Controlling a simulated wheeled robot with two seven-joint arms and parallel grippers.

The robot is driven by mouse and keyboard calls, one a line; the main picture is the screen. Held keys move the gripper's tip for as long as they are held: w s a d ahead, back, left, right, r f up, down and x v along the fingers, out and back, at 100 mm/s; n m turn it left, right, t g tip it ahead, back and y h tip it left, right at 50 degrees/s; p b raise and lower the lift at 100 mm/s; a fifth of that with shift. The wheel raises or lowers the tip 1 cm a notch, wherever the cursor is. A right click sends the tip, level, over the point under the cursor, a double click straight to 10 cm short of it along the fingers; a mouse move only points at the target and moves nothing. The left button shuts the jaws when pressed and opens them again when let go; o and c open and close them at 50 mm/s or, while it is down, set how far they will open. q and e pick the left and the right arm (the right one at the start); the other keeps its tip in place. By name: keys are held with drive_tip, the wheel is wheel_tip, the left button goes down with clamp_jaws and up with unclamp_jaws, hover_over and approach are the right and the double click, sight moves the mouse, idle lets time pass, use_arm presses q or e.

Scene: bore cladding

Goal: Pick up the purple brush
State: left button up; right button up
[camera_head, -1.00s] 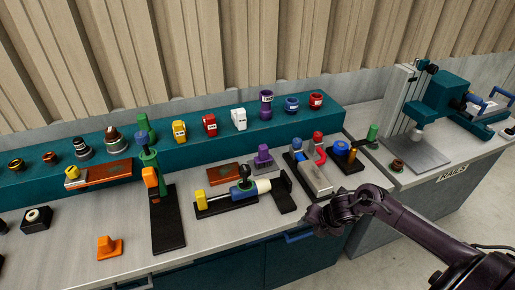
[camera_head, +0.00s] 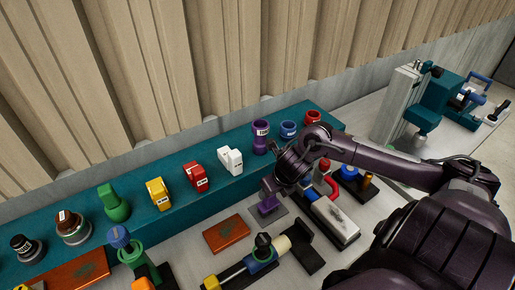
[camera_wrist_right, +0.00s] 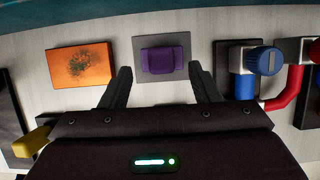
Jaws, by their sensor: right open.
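The purple brush (camera_head: 267,204) is a small purple block-like piece on a grey plate on the bench, partly covered by my right gripper in the head view. In the right wrist view the purple brush (camera_wrist_right: 161,61) lies on its grey plate (camera_wrist_right: 180,42), beyond and between the fingertips. My right gripper (camera_wrist_right: 160,72) is open and empty, with one finger towards each side of the brush. In the head view my right gripper (camera_head: 272,186) is over the brush; its fingers are hard to make out there. My left gripper is not in view.
An orange-brown plate (camera_head: 226,234) lies left of the brush. A blue-knobbed piece (camera_wrist_right: 262,60) and red pipe (camera_wrist_right: 283,92) stand on its right. Behind is a teal ledge (camera_head: 180,190) with a purple cup (camera_head: 260,137) and white block (camera_head: 230,160).

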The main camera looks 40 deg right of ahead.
sight(269, 201)
drive_tip(key=x, duration=0.3)
drive_tip(key=shift+s+p, duration=0.15)
drive_tip(key=shift+p, duration=0.25)
drive_tip(key=x, duration=0.4)
drive_tip(key=shift+p, duration=0.3)
drive_tip(key=shift+f, duration=0.1)
drive_tip(key=shift+c, duration=0.5)
drive_tip(key=c, duration=0.5)
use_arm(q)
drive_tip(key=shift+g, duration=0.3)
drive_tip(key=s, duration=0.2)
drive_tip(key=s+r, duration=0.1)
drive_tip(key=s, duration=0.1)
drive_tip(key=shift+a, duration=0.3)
use_arm(e)
clamp_jaws()
